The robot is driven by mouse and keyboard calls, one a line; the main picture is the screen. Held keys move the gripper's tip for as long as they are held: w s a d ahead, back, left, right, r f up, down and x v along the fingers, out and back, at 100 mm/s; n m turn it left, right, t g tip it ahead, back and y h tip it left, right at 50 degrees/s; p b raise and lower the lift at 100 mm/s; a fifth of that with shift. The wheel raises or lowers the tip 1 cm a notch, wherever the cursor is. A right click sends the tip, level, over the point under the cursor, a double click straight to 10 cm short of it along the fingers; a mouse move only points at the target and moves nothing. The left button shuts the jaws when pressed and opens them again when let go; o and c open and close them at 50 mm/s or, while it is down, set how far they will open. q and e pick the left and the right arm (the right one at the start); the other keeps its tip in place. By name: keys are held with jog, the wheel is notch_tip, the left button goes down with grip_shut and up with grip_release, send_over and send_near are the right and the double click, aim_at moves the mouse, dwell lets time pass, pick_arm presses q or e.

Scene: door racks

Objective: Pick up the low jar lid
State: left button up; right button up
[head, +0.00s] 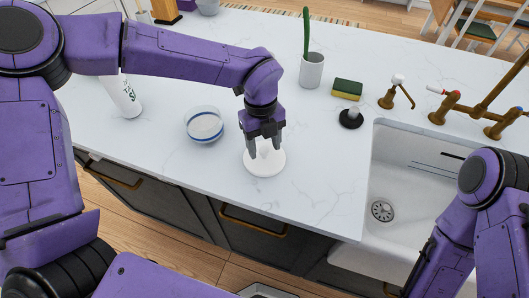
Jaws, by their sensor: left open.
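The low jar lid (266,166) is a round white disc with a small knob, lying flat on the white counter near its front edge. My left gripper (264,151) points down over the lid, its fingers apart on either side of the knob. I cannot tell whether the fingertips touch the lid. A low glass jar (204,124) with a blue band stands open to the left of the lid. My right arm shows at the right edge, but its gripper is out of view.
A white bottle (122,98) stands left of the jar. A cup with a green plant (312,70), a sponge (347,88) and a dark round object with a knob (351,118) are behind. A white sink (405,190) with brass taps (445,107) lies to the right.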

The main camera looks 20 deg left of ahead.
pick_arm(q)
jog(key=shift+f, duration=0.3)
grip_shut()
jog(key=shift+r, duration=0.2)
